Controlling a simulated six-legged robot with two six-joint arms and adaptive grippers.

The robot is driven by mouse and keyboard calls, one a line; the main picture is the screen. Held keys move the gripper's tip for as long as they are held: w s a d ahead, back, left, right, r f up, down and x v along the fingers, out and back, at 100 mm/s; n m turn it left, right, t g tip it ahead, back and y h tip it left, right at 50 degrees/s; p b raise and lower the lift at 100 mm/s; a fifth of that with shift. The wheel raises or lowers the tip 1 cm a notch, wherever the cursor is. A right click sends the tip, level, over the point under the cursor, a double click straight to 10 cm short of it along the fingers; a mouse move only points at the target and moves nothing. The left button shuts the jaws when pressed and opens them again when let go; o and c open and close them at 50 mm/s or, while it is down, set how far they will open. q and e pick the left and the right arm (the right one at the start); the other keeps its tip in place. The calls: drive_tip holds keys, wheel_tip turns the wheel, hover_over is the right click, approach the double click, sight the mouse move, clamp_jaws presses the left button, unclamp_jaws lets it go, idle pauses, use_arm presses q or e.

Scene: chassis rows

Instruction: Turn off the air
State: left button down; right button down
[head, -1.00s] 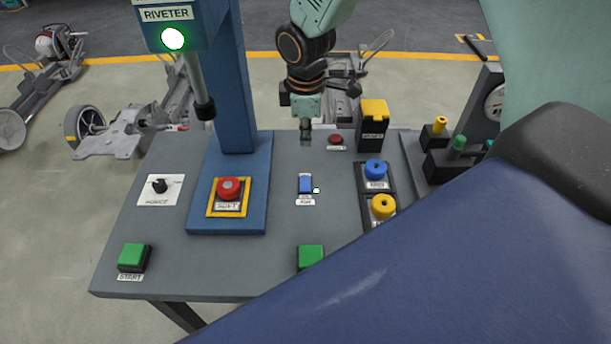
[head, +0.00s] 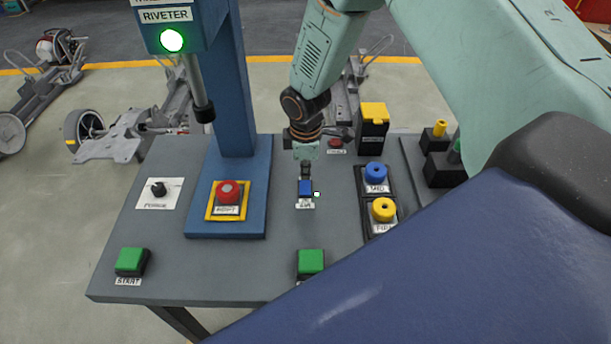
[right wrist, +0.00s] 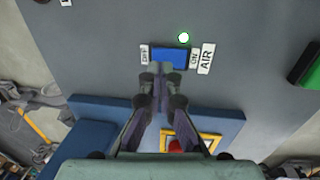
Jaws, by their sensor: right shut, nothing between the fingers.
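The AIR switch is a blue rocker (head: 305,187) on the grey panel table. In the right wrist view the blue rocker (right wrist: 171,58) has an OFF label (right wrist: 144,55) on its left, and an ON label (right wrist: 194,57) and an AIR label (right wrist: 207,59) on its right. A small green lamp (right wrist: 183,38) beside it is lit; it also shows in the head view (head: 317,194). My right gripper (head: 305,176) is shut and empty, pointing down at the rocker's far edge. Its fingertips (right wrist: 162,70) overlap the rocker's edge in the wrist view; I cannot tell whether they touch. My left gripper is out of view.
A red button (head: 228,191) in a yellow frame stands left, on the blue riveter base (head: 200,222). Blue (head: 375,173) and yellow (head: 383,210) knobs stand right. Green buttons (head: 131,261) (head: 311,261) sit at the front. A yellow-topped box (head: 374,115) is behind right.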

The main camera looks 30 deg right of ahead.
sight(306, 183)
drive_tip(key=shift+w+d+f, duration=0.1)
drive_tip(key=shift+w+f, duration=0.05)
drive_tip(key=shift+f, duration=1.15)
drive_tip(key=shift+w+f, duration=0.15)
drive_tip(key=shift+f, duration=0.25)
drive_tip(key=shift+r, duration=0.1)
drive_tip(key=shift+s+a+r+p, duration=0.15)
drive_tip(key=shift+s+a+p, duration=0.2)
drive_tip(key=shift+s+p, duration=0.4)
